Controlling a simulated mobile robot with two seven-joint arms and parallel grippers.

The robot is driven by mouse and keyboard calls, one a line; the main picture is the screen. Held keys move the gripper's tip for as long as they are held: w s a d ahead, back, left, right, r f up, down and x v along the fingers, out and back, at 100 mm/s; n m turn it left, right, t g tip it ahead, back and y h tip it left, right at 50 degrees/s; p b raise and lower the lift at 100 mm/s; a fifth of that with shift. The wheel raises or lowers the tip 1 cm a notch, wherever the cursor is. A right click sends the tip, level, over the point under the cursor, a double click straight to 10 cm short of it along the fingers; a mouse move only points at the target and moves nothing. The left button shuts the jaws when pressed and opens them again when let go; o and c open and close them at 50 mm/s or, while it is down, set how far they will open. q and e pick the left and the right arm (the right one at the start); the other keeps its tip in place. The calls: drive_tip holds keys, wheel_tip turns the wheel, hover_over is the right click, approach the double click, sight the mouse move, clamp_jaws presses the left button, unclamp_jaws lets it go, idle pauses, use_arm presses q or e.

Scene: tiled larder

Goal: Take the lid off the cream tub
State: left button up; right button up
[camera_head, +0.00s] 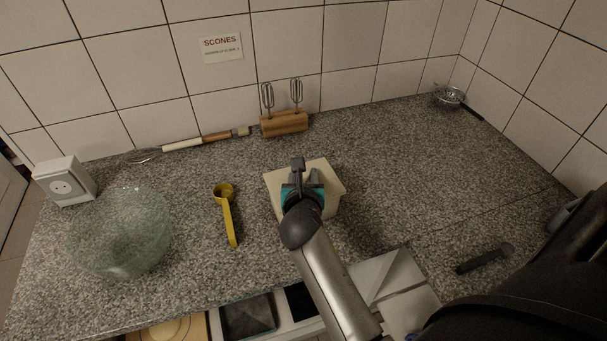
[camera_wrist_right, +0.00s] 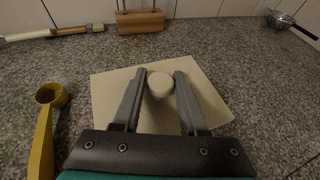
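The cream tub (camera_head: 333,203) stands on the speckled counter, with its square cream lid (camera_wrist_right: 111,95) on top. A round cream knob (camera_wrist_right: 160,85) stands up in the middle of the lid. My right gripper (camera_head: 302,172) is over the tub and hides part of the lid in the head view. In the right wrist view its two fingers (camera_wrist_right: 160,80) are apart, one on each side of the knob. Narrow gaps seem to show, but I cannot tell surely whether the fingers touch it. My left gripper is not in view.
A yellow scoop (camera_head: 229,215) and a glass bowl (camera_head: 120,232) lie left of the tub. A wooden whisk stand (camera_head: 284,123) is behind it. A sieve (camera_head: 449,96) sits far right. A dark bar (camera_head: 485,258) lies right.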

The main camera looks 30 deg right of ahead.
clamp_jaws()
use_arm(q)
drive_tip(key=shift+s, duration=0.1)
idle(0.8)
use_arm(e)
drive_tip(key=o, duration=0.5)
unclamp_jaws()
